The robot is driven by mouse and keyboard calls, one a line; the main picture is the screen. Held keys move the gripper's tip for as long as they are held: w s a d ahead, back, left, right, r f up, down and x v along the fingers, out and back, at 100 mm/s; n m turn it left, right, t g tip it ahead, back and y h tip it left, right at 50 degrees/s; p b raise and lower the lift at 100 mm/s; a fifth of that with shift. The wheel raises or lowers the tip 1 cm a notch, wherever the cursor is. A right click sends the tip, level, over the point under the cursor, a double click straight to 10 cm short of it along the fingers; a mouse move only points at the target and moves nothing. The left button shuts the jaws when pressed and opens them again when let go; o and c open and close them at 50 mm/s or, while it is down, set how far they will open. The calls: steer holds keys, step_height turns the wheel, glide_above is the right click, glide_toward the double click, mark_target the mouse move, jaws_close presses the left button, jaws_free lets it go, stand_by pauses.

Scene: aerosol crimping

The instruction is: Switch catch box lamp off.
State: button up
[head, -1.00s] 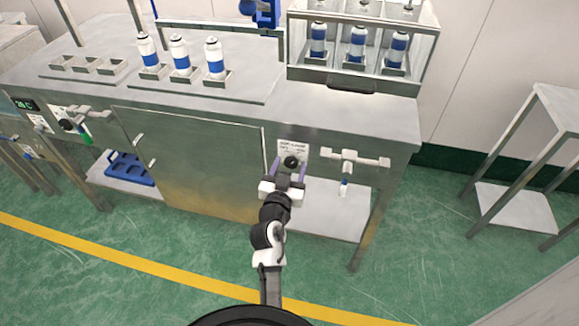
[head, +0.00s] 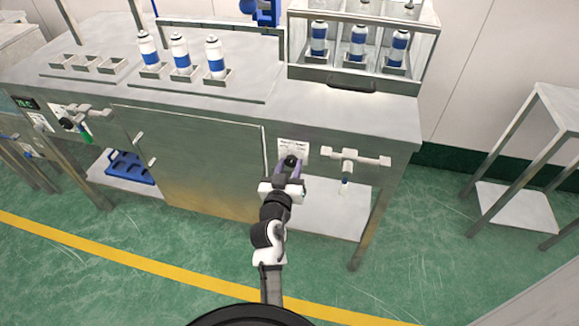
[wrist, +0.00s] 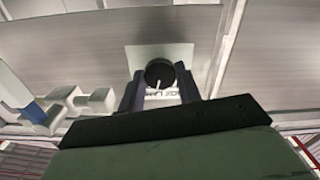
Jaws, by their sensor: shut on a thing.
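The lamp switch is a black round knob (head: 290,161) on a white label plate (head: 293,148) on the bench front. In the wrist view the knob (wrist: 160,74) shows a white pointer line pointing down in the picture. My gripper (head: 289,167) is at the knob, with its two purple-grey fingers closed against the knob's sides. In the wrist view the fingers stand on either side of it, touching. The catch box (head: 357,48) is a clear-walled box on the bench top, holding blue-and-white cans. The label text is too small to read in full.
A valve with pipe fittings (head: 352,159) sits just right of the knob. A cabinet door (head: 190,160) is to the left. Several cans stand in holders on the bench top (head: 120,75). The green floor in front is clear. A side table (head: 545,130) stands at right.

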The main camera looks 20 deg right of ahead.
steer(key=n, duration=0.4)
steer(key=shift+r+n+p, duration=0.15)
steer(key=shift+n+p, duration=0.15)
steer(key=shift+p, duration=0.05)
steer(key=n+p, duration=0.1)
steer(key=n, duration=0.3)
steer(key=shift+n, duration=0.3)
steer(key=o, duration=1)
steer(key=shift+c, duration=0.2)
